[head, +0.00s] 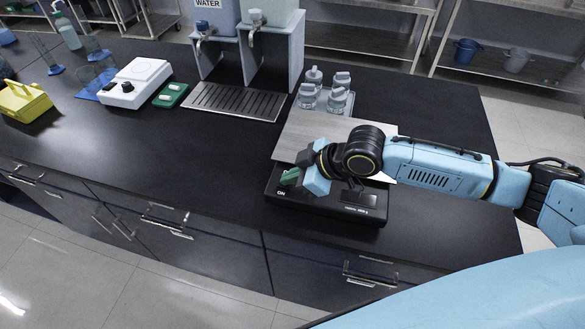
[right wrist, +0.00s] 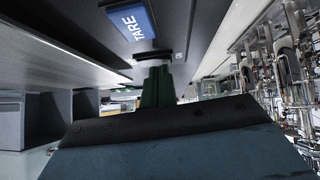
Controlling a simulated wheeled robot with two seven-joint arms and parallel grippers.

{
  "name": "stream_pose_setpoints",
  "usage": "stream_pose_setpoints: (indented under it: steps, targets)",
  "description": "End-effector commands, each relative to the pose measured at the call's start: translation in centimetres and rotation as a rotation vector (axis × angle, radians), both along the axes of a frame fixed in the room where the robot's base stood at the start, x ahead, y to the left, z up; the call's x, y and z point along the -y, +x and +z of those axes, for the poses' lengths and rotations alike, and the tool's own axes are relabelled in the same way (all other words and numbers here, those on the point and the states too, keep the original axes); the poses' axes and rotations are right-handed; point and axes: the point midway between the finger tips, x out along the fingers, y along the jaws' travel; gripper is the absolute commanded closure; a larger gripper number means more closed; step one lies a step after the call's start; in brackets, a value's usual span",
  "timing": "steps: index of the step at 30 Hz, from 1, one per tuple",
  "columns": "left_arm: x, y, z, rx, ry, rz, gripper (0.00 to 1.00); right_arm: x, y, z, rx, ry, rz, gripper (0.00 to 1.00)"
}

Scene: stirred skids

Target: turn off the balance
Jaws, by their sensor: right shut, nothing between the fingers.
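The balance (head: 325,208) is a black box with a pale flat weighing plate (head: 305,135), near the front edge of the bench. White lettering that looks like "ON" is on its front left. My right gripper (head: 291,177) is over the balance's front left part, with green fingertips, shut and empty. In the right wrist view the fingertips (right wrist: 158,88) point at a dark raised part (right wrist: 152,58) of the panel, close to a blue TARE button (right wrist: 133,20). I cannot tell whether they touch it. My arm hides part of the balance's top. My left gripper is out of view.
Several glass jars (head: 310,97) stand on a tray behind the balance. A metal drip grate (head: 236,101) lies below the water containers. A white device (head: 135,82) and a yellow carrier (head: 24,101) are at left.

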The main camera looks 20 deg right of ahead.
Motion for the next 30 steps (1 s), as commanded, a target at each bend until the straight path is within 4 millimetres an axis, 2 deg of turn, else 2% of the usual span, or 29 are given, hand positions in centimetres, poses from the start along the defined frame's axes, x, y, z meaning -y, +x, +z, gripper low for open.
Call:
stream_pose_setpoints:
  steps: [14,26,30]
  targets:
    - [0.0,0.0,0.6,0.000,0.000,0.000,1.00,-0.1,-0.1,0.4,0.002,0.000,-0.001,1.00]
    - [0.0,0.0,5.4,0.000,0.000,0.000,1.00,0.4,0.0,4.6,0.001,0.000,-0.006,1.00]
    - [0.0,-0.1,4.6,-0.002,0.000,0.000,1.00,2.6,-1.1,6.3,0.003,-0.005,-0.007,1.00]
